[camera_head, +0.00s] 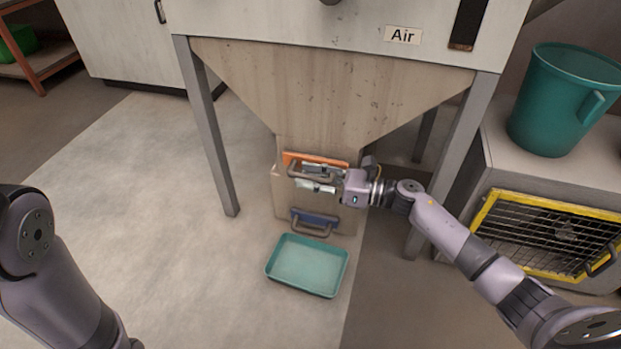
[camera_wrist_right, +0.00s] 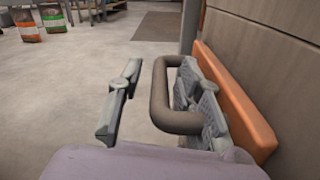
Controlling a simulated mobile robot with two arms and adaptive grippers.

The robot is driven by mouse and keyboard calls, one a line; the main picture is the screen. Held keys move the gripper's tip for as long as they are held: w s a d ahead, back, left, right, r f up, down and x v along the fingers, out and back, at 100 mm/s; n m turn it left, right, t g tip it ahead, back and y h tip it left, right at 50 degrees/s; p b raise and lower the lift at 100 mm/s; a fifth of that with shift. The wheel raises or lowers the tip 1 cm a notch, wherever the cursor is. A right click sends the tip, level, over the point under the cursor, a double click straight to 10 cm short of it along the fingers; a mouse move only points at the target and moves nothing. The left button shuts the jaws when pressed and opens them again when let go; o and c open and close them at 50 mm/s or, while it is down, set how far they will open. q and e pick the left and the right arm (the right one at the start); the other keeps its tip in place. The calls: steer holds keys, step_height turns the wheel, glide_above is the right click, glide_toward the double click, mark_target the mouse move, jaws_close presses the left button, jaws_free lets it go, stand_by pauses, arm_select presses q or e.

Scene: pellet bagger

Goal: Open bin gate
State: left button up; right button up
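The bin is a beige, stained hopper (camera_head: 320,85) narrowing to a chute. An orange gate plate (camera_head: 297,156) with a dark handle (camera_head: 292,169) sits on the chute's front; a blue plate (camera_head: 318,219) with its own handle is lower down. My right gripper (camera_head: 313,177) is at the orange plate's handle. In the right wrist view, the fingers (camera_wrist_right: 160,68) are apart, with the handle (camera_wrist_right: 160,95) between them. The right finger lies inside the handle loop, beside the orange plate (camera_wrist_right: 235,105); the left finger is clear of the bar. My left arm shows at lower left, its gripper out of view.
A teal tray (camera_head: 308,266) lies on the floor below the chute. Grey legs (camera_head: 210,135) flank the hopper. At right, a teal bucket (camera_head: 556,105) stands on a cabinet with a yellow-framed grille (camera_head: 545,235). The floor at left is clear.

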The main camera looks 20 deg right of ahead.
steer(key=shift+c, duration=0.3)
jaws_close()
stand_by(0.5)
